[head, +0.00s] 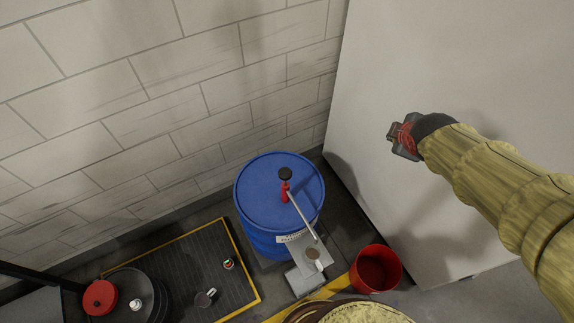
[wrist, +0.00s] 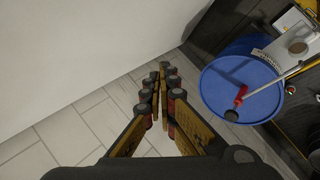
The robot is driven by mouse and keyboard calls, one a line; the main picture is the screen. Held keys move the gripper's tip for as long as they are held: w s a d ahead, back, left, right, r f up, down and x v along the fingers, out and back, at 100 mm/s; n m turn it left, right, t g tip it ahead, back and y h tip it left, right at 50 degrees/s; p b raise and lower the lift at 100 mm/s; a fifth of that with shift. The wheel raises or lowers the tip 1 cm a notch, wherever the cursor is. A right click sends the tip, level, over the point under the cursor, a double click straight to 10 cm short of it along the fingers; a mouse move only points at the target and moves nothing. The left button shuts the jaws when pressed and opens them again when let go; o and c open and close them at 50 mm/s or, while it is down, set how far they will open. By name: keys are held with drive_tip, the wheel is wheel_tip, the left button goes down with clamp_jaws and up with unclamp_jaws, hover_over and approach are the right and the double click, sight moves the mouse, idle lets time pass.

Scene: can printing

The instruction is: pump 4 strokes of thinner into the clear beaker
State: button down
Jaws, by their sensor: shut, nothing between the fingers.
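The blue drum (head: 258,205) stands by the wall and has a red hand pump (head: 285,192) with a black knob (head: 285,174) on its lid. The pump's metal spout (head: 304,219) slopes down to the right, over a small cup-like vessel (head: 312,254) on a pale stand. I cannot tell if this vessel is the clear beaker, nor its level. The drum (wrist: 232,74) and pump (wrist: 240,96) also show right in the wrist view. My gripper (head: 396,138) is shut and empty, apart from the pump, to its upper right in the head view. Its fingertips (wrist: 161,82) meet in the wrist view.
A red bucket (head: 376,269) stands right of the stand. A yellow-edged dark mat (head: 185,262) holds a small cup (head: 204,298) and a small bottle (head: 229,263). A red-lidded container (head: 100,297) is at lower left. A large pale panel (head: 440,80) rises behind my gripper.

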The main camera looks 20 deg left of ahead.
drive_tip(key=w+a+f+n+y+p, duration=0.2)
drive_tip(key=w+a+f+n, duration=0.2)
drive_tip(key=a+n, duration=0.45)
drive_tip(key=s+a+f+n+g+y+p, duration=0.1)
drive_tip(key=s+a+f+n+y+p, duration=0.1)
drive_tip(key=a+f+n, duration=0.4)
drive_tip(key=s+a+f+n+g+y+p, duration=0.2)
drive_tip(key=s+a+f+n, duration=0.3)
drive_tip(key=a, duration=0.9)
wheel_tip(320, 180, down, 3)
drive_tip(key=shift+s+a+r+n+y+p, duration=0.1)
drive_tip(key=shift+s+a+n+y+p, duration=0.2)
drive_tip(key=shift+n+p, duration=0.3)
drive_tip(key=b, duration=0.5)
hover_over(288, 171)
wheel_tip(288, 171, down, 8)
drive_tip(key=shift+s+a+r, duration=0.1)
drive_tip(key=shift+s+r, duration=0.05)
drive_tip(key=shift+r, duration=0.05)
drive_tip(key=shift+f+b, duration=0.6)
drive_tip(key=shift+b, duration=0.25)
drive_tip(key=shift+f, duration=0.1)
drive_tip(key=shift+f+b, duration=0.3)
drive_tip(key=shift+b, duration=0.4)
